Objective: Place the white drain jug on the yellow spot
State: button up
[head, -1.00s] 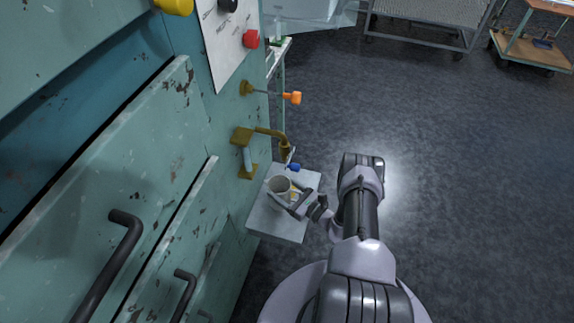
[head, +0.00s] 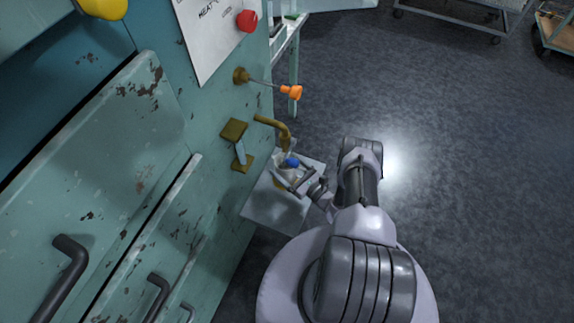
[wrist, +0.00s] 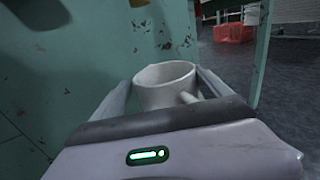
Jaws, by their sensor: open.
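The white drain jug (wrist: 165,86) stands upright between the two fingers of my gripper (wrist: 165,92) in the wrist view. Its handle points toward the right finger. My gripper is open around the jug; whether a finger touches it I cannot tell. In the head view, my gripper (head: 286,178) is at the small shelf below the brass tap, and the jug is mostly hidden by the blue tap knob and the fingers.
The brass tap (head: 283,135) with its blue knob (head: 291,162) hangs close above the jug. An orange-tipped lever (head: 291,92) and a brass bracket (head: 236,146) stick out from the green cabinet wall on the left. Open floor (head: 470,190) lies to the right.

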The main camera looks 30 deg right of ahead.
jog(key=shift+r, duration=0.1)
jog(key=shift+s+d+r, duration=0.1)
jog(key=shift+s+r, duration=0.05)
jog(key=p+v, duration=0.3)
jog(key=v, duration=0.8)
jog(key=shift+s+d, duration=0.1)
jog(key=shift+s, duration=0.2)
